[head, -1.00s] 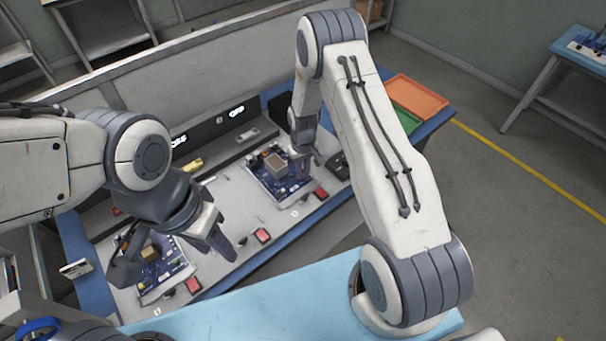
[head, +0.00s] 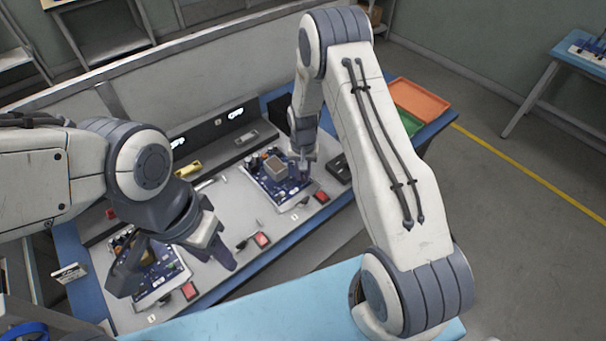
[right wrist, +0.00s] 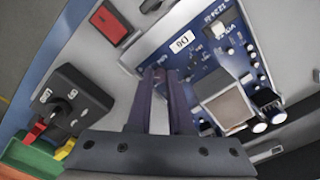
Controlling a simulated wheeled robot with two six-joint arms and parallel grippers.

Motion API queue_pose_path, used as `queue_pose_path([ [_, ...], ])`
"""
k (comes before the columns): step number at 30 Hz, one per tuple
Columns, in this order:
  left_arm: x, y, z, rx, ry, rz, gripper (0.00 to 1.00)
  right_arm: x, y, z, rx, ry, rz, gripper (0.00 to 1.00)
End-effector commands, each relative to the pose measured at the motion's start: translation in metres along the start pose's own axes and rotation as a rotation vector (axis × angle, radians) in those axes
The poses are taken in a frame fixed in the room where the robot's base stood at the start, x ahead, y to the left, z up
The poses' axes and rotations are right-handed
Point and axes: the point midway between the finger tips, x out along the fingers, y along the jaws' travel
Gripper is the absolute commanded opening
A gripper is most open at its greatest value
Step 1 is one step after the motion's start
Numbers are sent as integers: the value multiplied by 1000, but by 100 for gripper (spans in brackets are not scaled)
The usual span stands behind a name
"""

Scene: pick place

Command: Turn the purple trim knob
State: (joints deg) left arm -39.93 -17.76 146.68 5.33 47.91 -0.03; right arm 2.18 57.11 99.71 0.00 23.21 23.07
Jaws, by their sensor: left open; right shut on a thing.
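My right gripper (head: 304,176) points down at the right side of the far blue circuit board (head: 267,190). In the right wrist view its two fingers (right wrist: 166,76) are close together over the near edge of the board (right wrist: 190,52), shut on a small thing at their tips. The purple trim knob is not distinctly visible; the fingertips hide that spot. My left gripper (head: 174,262) is open and empty, with its fingers spread above the near circuit board (head: 170,282).
Red buttons (head: 262,239) sit beside the boards. A black switch box (right wrist: 78,98) stands near my right gripper. Orange (head: 420,101) and green (head: 408,122) trays lie at the table's far right. A low grey wall (head: 190,85) runs behind the bench.

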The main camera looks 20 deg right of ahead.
Motion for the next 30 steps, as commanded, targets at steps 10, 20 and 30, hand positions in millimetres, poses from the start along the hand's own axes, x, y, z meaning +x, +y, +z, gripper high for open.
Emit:
queue_pose_path([
  [10,0,0,0,0,0,0,45,-1,0,-2,6,5,-2,0],
  [20,0,0,0,0,0,0,45,-1,0,-1,5,2,-1,49],
  [30,6,0,0,0,0,0,45,-22,-1,-2,5,6,-2,49],
])
